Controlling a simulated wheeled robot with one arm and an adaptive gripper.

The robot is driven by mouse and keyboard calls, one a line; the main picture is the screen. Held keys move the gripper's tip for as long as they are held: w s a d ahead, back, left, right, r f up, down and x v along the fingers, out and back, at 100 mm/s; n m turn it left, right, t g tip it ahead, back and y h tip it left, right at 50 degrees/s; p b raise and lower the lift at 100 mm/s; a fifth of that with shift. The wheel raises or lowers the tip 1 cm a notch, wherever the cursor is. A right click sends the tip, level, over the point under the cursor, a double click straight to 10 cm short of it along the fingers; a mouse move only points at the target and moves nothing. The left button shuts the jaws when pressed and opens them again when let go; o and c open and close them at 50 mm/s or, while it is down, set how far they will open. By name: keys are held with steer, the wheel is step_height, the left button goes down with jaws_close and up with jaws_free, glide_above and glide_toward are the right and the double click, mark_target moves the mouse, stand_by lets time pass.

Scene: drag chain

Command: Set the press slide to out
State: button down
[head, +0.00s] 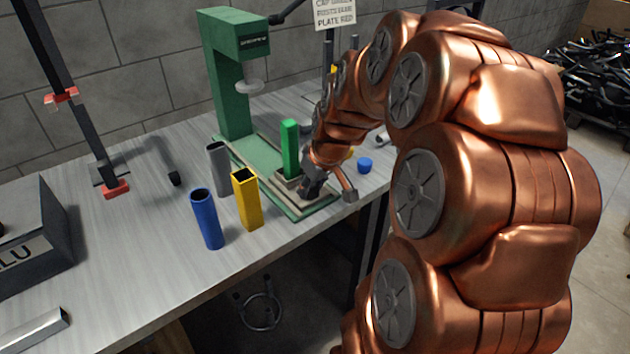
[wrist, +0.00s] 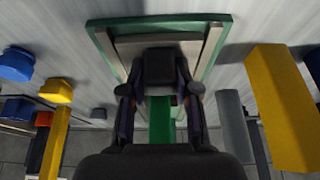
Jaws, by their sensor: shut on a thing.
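The green press (head: 226,75) stands at the back of the workbench, with a long green base (head: 262,168) running toward the front edge. The grey press slide (head: 283,184) lies near the front end of that base, and a green square tube (head: 290,148) stands upright on it. My gripper (head: 312,187) is down at the slide's front right. In the wrist view my gripper (wrist: 160,92) has its fingers on both sides of a dark block (wrist: 159,67) at the slide, apparently its handle. The exact contact is partly hidden by the fingers.
A blue tube (head: 207,220), a yellow tube (head: 246,200) and a grey tube (head: 218,170) stand left of the base. A blue cap (head: 365,165) lies right of my gripper. A dark box (head: 35,235) sits at far left.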

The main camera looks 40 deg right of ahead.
steer(key=shift+s, duration=0.2)
steer(key=c, duration=0.8)
jaws_free()
steer(key=shift+s, duration=0.1)
steer(key=shift+c, duration=0.2)
steer(key=v, duration=1.2)
